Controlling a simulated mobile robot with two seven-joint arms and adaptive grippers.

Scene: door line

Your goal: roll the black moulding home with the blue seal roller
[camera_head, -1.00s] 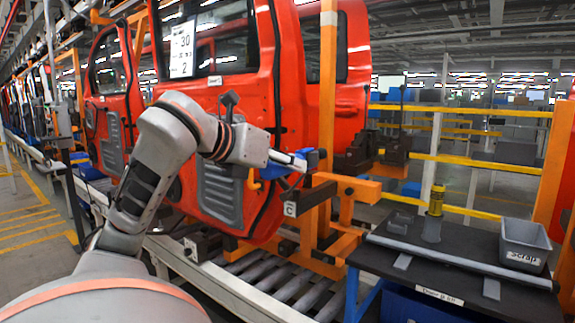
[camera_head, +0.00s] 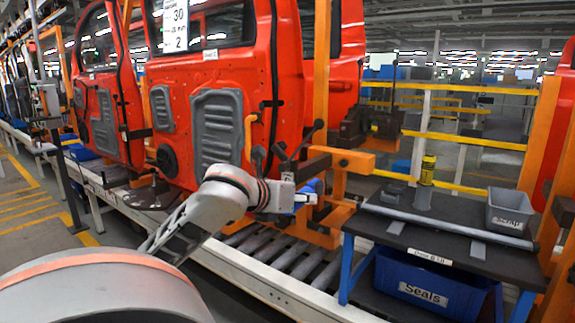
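A red door (camera_head: 235,75) hangs on the line, with a dark strip (camera_head: 276,70) along its right edge. This looks like the black moulding; how well it is seated is too small to tell. My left gripper (camera_head: 305,197) is low by the door's lower right corner, in front of the orange carrier. A blue piece (camera_head: 316,186), apparently the blue seal roller, is at its fingertips, and the fingers look closed on it. The lower end of the strip is hidden behind my arm. Contact between roller and door cannot be told. My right gripper is not in view.
An orange carrier frame (camera_head: 345,160) stands right of the door, above the roller conveyor (camera_head: 290,265). A black table (camera_head: 450,215) holds a grey scrap bin (camera_head: 508,211), a yellow can (camera_head: 427,170) and a long grey bar. A blue Seals crate (camera_head: 425,285) sits below.

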